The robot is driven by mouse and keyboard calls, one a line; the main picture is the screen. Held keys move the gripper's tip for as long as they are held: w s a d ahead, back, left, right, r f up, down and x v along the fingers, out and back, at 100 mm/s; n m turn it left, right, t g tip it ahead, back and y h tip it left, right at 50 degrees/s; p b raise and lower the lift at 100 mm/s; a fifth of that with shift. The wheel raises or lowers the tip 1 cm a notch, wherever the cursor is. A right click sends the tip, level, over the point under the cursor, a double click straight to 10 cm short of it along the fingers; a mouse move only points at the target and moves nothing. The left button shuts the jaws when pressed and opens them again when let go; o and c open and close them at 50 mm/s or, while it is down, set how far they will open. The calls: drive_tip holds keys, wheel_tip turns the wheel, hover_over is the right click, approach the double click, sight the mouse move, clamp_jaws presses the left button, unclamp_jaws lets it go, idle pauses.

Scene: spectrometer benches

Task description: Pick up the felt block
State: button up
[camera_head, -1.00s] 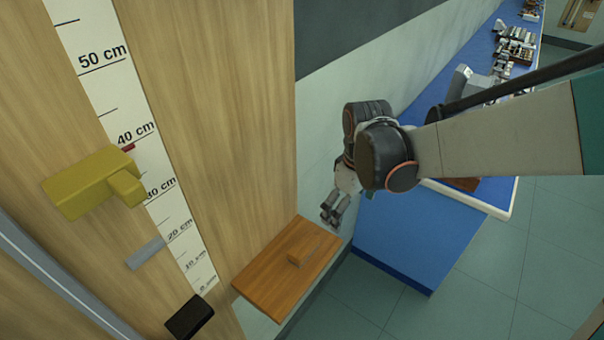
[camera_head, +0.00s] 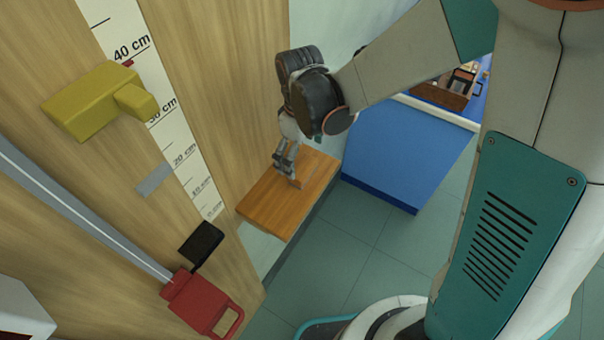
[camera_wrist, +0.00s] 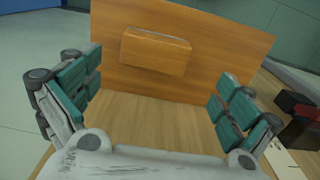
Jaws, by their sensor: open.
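The felt block looks like a small orange-brown block (camera_wrist: 155,52) with a paler upper edge, on a wooden shelf (camera_wrist: 230,50) of nearly the same colour. In the head view the block (camera_head: 299,183) is partly hidden by my gripper (camera_head: 284,165), whose fingers point down just above the shelf beside it. In the wrist view my gripper (camera_wrist: 158,98) is open, with teal-padded fingers wide apart to the left and right. The block lies ahead, between the lines of the fingers, and nothing is held.
A tall wooden board (camera_head: 225,70) with a centimetre scale rises beside the shelf. It carries a yellow block (camera_head: 85,105), a black piece (camera_head: 201,243) and a red handle (camera_head: 200,303). A blue bench (camera_head: 400,155) stands right of the shelf, with open floor in front.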

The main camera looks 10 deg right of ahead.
sight(303, 166)
drive_tip(key=shift+w+d+f+b, duration=0.1)
drive_tip(key=shift+d+f+b, duration=0.1)
drive_tip(key=shift+f+b, duration=1.05)
drive_tip(key=shift+w+d+f+b, duration=0.15)
drive_tip(key=shift+f+b, duration=0.35)
drive_tip(key=shift+f, duration=1.4)
drive_tip(key=shift+r, duration=0.1)
drive_tip(key=c, duration=1.1)
